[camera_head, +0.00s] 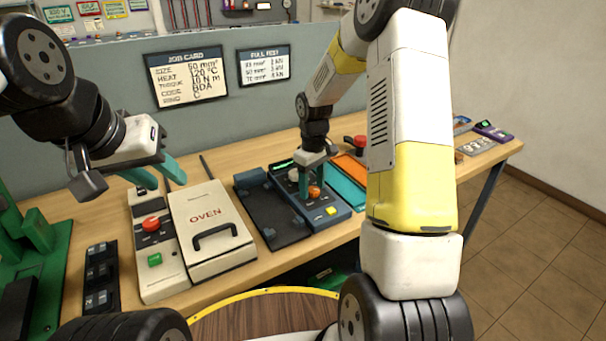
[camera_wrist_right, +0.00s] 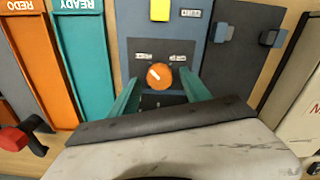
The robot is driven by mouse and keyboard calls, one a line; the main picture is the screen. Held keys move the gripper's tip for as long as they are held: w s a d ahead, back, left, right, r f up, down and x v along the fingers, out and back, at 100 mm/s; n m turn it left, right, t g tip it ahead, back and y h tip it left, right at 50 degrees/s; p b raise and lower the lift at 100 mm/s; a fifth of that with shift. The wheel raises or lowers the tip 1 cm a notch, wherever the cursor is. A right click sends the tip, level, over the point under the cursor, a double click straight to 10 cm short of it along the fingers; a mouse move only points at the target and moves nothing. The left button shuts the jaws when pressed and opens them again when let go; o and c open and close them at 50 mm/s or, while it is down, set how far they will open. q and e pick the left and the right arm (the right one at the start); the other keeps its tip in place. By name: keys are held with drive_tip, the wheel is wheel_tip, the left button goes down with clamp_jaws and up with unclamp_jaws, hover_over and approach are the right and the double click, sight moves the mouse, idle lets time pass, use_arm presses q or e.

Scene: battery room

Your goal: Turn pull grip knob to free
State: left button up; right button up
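The round orange knob (camera_wrist_right: 159,76) sits on a dark plate of the blue-grey tester panel (camera_wrist_right: 136,22). Its white pointer mark points up and left in the right wrist view. Small labels above it on both sides are too blurred to read. In the head view the knob (camera_head: 314,193) is partly covered by my right gripper (camera_head: 311,180), which points down at it. In the wrist view the teal fingers of my right gripper (camera_wrist_right: 160,84) stand apart, one on each side of the knob, with small gaps. My left gripper (camera_head: 155,176) is open and empty above the bench's left part.
A yellow button (camera_head: 331,211) is close to the knob. A dark plate with clamps (camera_head: 270,211) and the oven (camera_head: 208,245) lie left of the panel. Teal and orange trays (camera_head: 345,182) and a red-handled tool (camera_head: 356,143) are to the right. My right arm hides part of the bench.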

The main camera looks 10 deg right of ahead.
sight(312, 189)
wheel_tip(312, 189, up, 8)
drive_tip(key=shift+f, duration=0.15)
idle(0.5)
drive_tip(key=s+a+r+m+t+y, duration=0.1)
drive_tip(key=s+r+m+t, duration=0.2)
drive_tip(key=s+r, duration=0.5)
drive_tip(key=s+r+m+t+y, duration=0.1)
drive_tip(key=s+r+m+t, duration=0.2)
drive_tip(key=s+r, duration=0.5)
drive_tip(key=s, duration=0.9)
drive_tip(key=shift+a+r+m, duration=0.3)
drive_tip(key=shift+a, duration=0.1)
drive_tip(key=shift+o, duration=0.5)
drive_tip(key=shift+w, duration=0.1)
